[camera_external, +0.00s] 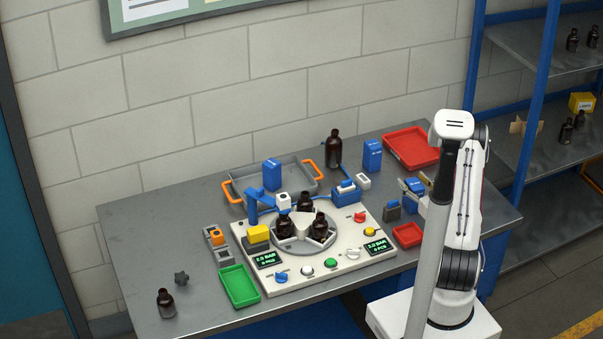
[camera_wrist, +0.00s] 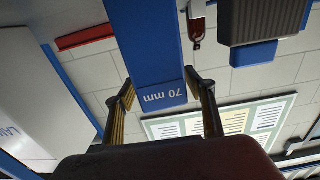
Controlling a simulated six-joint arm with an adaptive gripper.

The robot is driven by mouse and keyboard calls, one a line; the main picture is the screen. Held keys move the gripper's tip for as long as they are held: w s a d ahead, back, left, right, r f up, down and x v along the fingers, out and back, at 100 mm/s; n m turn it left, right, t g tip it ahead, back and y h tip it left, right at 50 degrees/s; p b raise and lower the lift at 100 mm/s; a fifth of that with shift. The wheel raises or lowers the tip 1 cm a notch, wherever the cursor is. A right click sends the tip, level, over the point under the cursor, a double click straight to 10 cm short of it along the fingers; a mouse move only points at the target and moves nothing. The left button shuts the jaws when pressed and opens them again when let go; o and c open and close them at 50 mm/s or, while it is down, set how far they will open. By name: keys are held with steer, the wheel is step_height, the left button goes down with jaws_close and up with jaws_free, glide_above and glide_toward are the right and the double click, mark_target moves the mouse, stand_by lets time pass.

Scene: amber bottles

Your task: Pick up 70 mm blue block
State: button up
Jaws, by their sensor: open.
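The blue block marked "70 mm" (camera_wrist: 155,50) stands out large in the wrist view, with its labelled end between the two fingers of my gripper (camera_wrist: 160,88). The fingers are apart, one on each side of the block; I cannot tell whether either touches it. In the outside view a blue block (camera_external: 412,204) stands on the right part of the table, beside my gripper (camera_external: 411,188), and is partly hidden by the gripper and arm.
The white console (camera_external: 300,281) holds several amber bottles.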

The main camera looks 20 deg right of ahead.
steer(key=shift+w, duration=1.7)
jaws_close()
